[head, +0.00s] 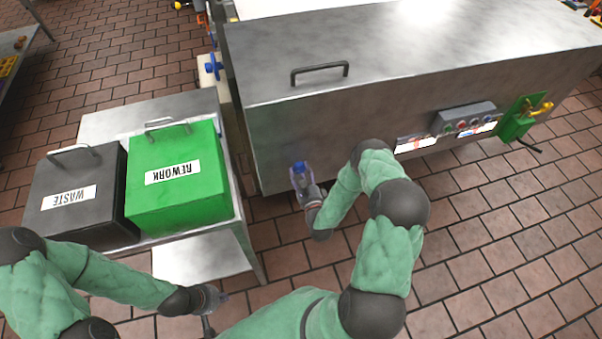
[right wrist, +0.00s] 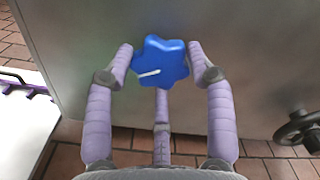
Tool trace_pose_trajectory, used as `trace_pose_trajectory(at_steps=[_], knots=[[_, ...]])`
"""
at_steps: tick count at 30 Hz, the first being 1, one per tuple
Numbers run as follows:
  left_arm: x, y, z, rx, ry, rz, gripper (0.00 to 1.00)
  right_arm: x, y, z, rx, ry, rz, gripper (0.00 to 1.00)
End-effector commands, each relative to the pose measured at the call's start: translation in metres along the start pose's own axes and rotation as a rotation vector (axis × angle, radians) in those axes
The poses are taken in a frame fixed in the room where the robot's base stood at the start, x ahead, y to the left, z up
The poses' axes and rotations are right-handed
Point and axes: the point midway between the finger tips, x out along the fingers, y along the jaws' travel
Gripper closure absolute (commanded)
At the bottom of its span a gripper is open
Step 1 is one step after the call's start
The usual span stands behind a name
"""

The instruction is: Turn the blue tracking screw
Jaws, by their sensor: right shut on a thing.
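The blue tracking screw (right wrist: 160,62) is a star-shaped knob with a white line on its face, on the lower front of the steel machine. In the head view it shows as a small blue spot (head: 299,165). My right gripper (head: 301,174) is shut on it, with purple fingers at its left and right sides and a third finger below. My left gripper (head: 212,303) is low at the left, far from the screw, and looks empty; its fingers are too small to read.
The steel machine (head: 430,70) has a handle (head: 320,72) on top and a control box (head: 466,118) at right. Another blue knob (head: 212,66) sits at its left end. A green REWORK bin (head: 178,195) and a dark WASTE bin (head: 75,205) stand on a steel cart (head: 245,245).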

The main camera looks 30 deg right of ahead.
Motion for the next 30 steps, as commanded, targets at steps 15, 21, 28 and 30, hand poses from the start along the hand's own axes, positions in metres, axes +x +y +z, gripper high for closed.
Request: trace_pose_trajectory(at_steps=[15,21,28,30], knots=[[0.0001,0.0000,0.0000,0.000,0.000,0.000,1.00,0.0011,-0.0013,-0.0012,0.011,0.002,-0.003,0.37],[0.0001,0.0000,0.0000,0.000,0.000,0.000,1.00,0.0006,-0.0007,-0.0007,0.011,0.001,-0.002,0.21],[0.0001,0.0000,-0.0001,0.000,0.000,0.000,1.00,-0.0014,-0.0001,-0.0005,0.012,0.001,0.000,0.21],[0.0001,0.0000,-0.0001,0.000,0.000,0.000,1.00,-0.0057,0.0000,-0.0008,0.012,0.002,0.000,0.21]])
